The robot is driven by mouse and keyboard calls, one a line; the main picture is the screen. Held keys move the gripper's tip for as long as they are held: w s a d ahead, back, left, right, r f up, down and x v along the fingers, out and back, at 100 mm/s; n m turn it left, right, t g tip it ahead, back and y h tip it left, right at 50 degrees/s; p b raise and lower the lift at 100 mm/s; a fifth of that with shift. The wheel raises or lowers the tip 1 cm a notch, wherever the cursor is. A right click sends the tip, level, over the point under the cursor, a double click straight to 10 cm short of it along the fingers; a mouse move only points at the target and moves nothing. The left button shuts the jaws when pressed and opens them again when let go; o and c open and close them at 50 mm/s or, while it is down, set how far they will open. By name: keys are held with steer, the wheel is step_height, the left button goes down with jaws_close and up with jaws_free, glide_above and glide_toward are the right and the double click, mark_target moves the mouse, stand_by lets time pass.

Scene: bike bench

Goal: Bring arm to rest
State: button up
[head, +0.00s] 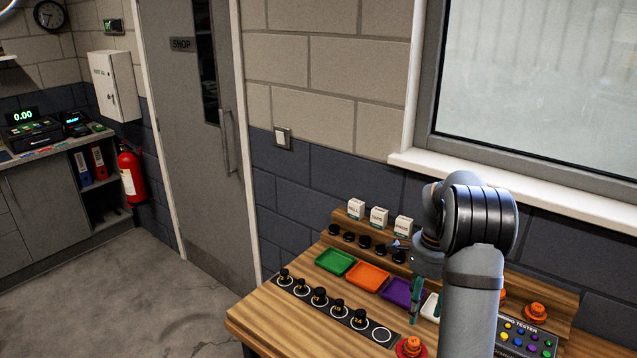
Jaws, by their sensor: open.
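My arm rises at the right of the head view and bends over the wooden bench (255,318). My gripper (425,311) points down over the bench, with its fingers apart and nothing seen between them. It is in front of the purple tray (397,292) and a white tray (430,307), both partly covered. My arm link hides the bench behind it. From this view I cannot tell how high the fingertips are above the bench.
Green (335,261) and orange (367,276) trays sit left of the gripper. White boxes (379,216) stand on the back shelf. Orange-red knobs (411,346) and a tester panel (526,340) flank my arm.

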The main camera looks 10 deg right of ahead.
mark_target(414, 341)
step_height(414, 341, down, 11)
steer(key=shift+s+f+p, duration=0.1)
steer(key=shift+p, duration=0.35)
steer(key=shift+r+b, duration=0.5)
steer(key=shift+r, duration=0.9)
